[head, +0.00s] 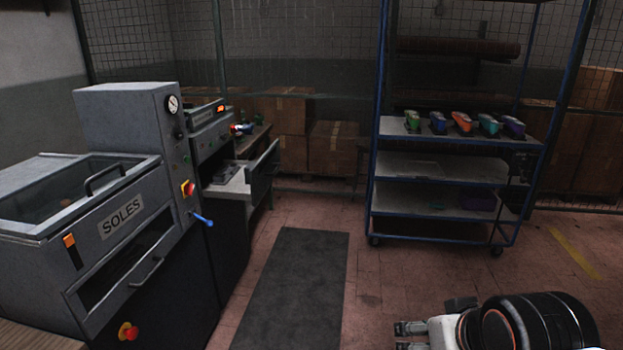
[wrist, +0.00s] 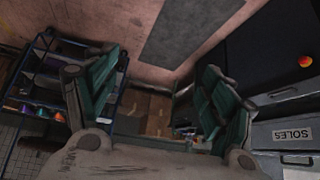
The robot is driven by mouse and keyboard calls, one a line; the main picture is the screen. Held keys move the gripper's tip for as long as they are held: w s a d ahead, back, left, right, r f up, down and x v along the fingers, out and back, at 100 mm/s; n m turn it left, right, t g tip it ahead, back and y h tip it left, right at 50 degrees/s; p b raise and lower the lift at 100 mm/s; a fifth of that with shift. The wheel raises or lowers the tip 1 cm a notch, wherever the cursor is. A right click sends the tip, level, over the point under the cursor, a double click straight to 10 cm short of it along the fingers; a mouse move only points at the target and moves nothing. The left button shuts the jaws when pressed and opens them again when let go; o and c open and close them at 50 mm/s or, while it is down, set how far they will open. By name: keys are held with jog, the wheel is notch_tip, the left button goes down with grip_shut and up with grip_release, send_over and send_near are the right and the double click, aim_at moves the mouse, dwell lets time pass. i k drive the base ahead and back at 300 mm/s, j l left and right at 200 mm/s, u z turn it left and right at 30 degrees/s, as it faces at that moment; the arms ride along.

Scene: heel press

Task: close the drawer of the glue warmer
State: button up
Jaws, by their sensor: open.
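The glue warmer (head: 211,138) is a grey unit with a small lit display, just behind the large SOLES machine. Its drawer (head: 263,172) is pulled out to the right, with the grey front standing well clear of the body and a pale interior showing. My gripper (head: 404,337) is at the bottom right of the head view, far from the drawer, over the floor. In the wrist view my gripper (wrist: 158,97) shows two widely parted teal-padded fingers with nothing between them. I cannot clearly make out the drawer in the wrist view.
The SOLES machine (head: 122,222) stands at the left, with a blue lever (head: 203,220) sticking out. A dark mat (head: 292,285) lies on open floor before the machines. A blue shelf rack (head: 443,238) holds colourful shoes. Cardboard boxes (head: 333,150) stand at the back.

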aim_at(236, 180)
jog(key=i+l+u, duration=0.2)
jog(key=i+u, duration=0.15)
jog(key=i+l+u, duration=0.35)
jog(key=i, duration=0.2)
jog(key=i+l+u, duration=0.1)
jog(key=i+l, duration=0.15)
jog(key=i, duration=0.2)
jog(key=i+l, duration=0.3)
jog(key=i+u, duration=0.05)
jog(key=i, duration=0.1)
